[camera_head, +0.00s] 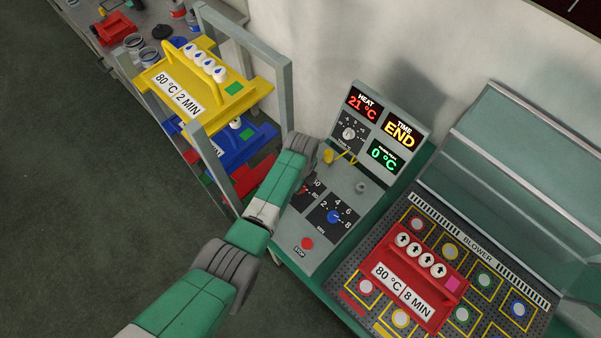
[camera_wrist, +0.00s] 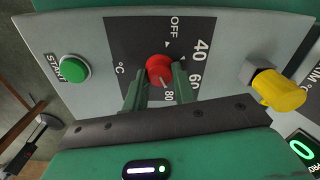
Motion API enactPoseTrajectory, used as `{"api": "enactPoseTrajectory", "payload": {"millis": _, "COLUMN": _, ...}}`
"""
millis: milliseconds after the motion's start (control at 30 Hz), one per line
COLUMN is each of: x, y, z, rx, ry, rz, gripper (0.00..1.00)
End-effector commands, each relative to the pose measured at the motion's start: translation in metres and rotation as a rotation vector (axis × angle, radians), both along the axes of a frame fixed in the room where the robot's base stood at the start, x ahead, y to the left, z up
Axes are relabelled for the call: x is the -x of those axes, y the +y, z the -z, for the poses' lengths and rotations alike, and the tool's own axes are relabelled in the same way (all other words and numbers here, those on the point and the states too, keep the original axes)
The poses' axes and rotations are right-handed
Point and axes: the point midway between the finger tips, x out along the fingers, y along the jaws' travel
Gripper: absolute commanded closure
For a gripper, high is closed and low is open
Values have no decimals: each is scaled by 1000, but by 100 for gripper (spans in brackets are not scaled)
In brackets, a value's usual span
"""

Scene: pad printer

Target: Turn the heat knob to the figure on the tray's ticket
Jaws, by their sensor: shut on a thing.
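The red heat knob (camera_wrist: 159,68) sits on a black dial (camera_wrist: 130,50) marked OFF, 40, 60, 80 and °C. My gripper (camera_wrist: 160,84) is shut on this knob, one finger on each side. A white mark on the knob points roughly toward the 80; its exact aim is hard to read. In the head view my arm hides most of this dial. A red tray (camera_head: 451,288) on the blower table carries a ticket (camera_head: 403,291) reading 80 °C, 8 MIN. A yellow tray (camera_head: 236,104) on the rack has a ticket (camera_head: 178,96) reading 80 °C, 2 MIN.
The heat display (camera_head: 362,103) reads 21 °C, the time display (camera_head: 399,134) END, and a green display (camera_head: 384,156) 0 °C. A blue minutes knob (camera_head: 333,217), red stop button (camera_head: 307,243), green start button (camera_wrist: 74,69) and yellow-capped fitting (camera_wrist: 278,90) are close by.

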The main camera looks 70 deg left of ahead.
Motion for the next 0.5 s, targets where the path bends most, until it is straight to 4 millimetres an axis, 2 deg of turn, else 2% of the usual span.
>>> {"api": "enactPoseTrajectory", "payload": {"millis": 200, "x": 0, "y": 0, "z": -1, "rx": 1, "ry": -1, "rz": 105, "gripper": 96}}
{"api": "enactPoseTrajectory", "payload": {"millis": 500, "x": 0, "y": 0, "z": 0, "rx": 1, "ry": -1, "rz": 172, "gripper": 96}}
